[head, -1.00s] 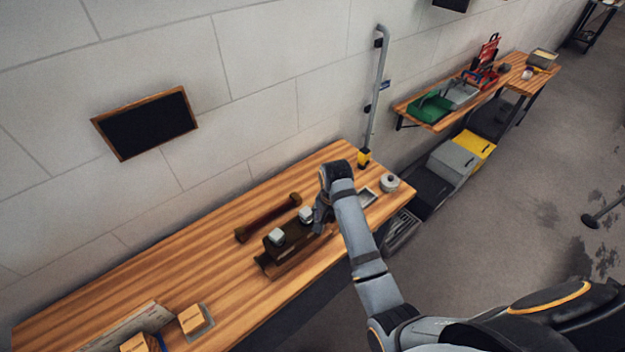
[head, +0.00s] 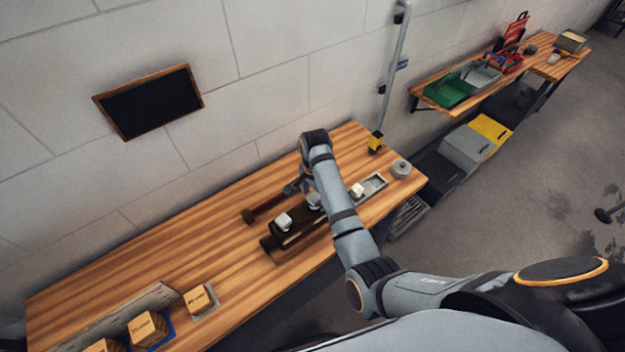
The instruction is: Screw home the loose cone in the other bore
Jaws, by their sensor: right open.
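A dark block (head: 270,244) lies on the wooden bench, partly hidden by my right arm. One pale grey-white piece (head: 283,222) sits on its left part, and a second pale piece (head: 314,203) sits farther right, close beside my arm. A third pale piece (head: 356,190) shows just right of my arm, near a shallow grey tray. The pieces are too small to tell which is the loose cone. My right gripper (head: 294,188) is open, behind the block and above a dark red-brown bar (head: 266,207). No held thing shows in it. My left gripper is out of view.
The grey tray (head: 374,187) and a round grey tin (head: 401,169) are at the right end, near a wall pole (head: 391,75).

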